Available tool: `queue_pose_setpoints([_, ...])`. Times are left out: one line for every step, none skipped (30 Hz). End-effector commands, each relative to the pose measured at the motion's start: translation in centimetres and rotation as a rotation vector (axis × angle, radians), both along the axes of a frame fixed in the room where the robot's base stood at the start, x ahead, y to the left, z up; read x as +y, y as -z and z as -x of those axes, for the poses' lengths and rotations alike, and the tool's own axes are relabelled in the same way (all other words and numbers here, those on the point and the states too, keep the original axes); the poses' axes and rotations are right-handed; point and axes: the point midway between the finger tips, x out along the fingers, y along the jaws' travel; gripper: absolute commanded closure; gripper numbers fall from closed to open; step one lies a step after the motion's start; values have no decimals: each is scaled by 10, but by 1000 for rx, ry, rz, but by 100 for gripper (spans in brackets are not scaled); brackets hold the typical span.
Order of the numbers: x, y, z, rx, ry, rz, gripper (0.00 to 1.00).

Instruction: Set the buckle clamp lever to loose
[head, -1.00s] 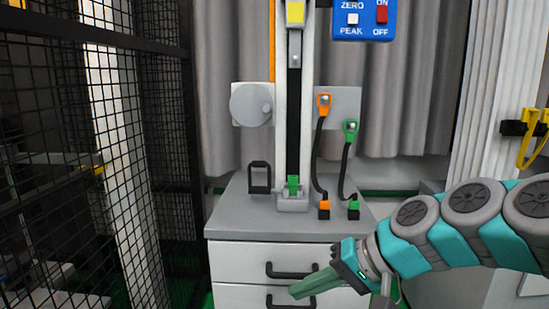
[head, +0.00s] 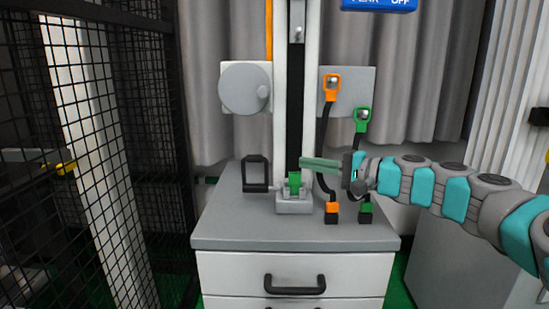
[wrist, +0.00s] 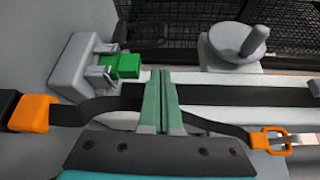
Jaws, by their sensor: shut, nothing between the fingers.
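A small grey clamp block (head: 294,205) sits at the foot of the drop tower, on the cabinet top. A green buckle piece (head: 294,183) stands in it. In the wrist view the clamp block (wrist: 80,70) is at upper left, with small grey arms beside the green piece (wrist: 122,66). I cannot tell which part is the lever or how it is set. My gripper (head: 303,163) has pale green fingers, shut and empty, pointing left in front of the tower column, just above the green piece. In the wrist view the fingers (wrist: 160,76) appear beside the green piece, apart from it.
An orange-ended cable (head: 332,88) and a green-ended cable (head: 362,120) hang right of the tower, close to my gripper. A black loop handle (head: 256,174) stands left of the clamp. A grey disc with a knob (head: 243,88) is above it. Black mesh fencing (head: 110,120) borders the left.

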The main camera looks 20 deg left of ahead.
Motion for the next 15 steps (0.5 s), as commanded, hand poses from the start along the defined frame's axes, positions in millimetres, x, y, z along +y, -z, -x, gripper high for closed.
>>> queue_pose_setpoints([1,0,0,0,0,0,100])
queue_pose_setpoints([2,0,0,0,0,0,100])
queue_pose_setpoints([4,0,-1,0,-1,1,100])
queue_pose_setpoints([6,0,-2,0,-1,1,100])
queue_pose_setpoints([9,0,-2,0,-1,2,100])
queue_pose_setpoints([14,0,-3,0,-2,2,100])
queue_pose_setpoints([18,1,-4,0,-2,2,100])
queue_pose_setpoints([23,1,-6,0,-2,2,100])
queue_pose_setpoints([30,1,-7,0,-3,2,100])
queue_pose_setpoints([35,1,-9,0,-3,2,100])
queue_pose_setpoints([40,1,-10,-1,-4,2,100])
queue_pose_setpoints([47,2,-12,-1,-4,2,100])
queue_pose_setpoints([52,2,-14,-1,-3,2,100])
queue_pose_setpoints([57,2,-16,0,-3,2,100])
queue_pose_setpoints([63,3,-18,0,-2,3,100])
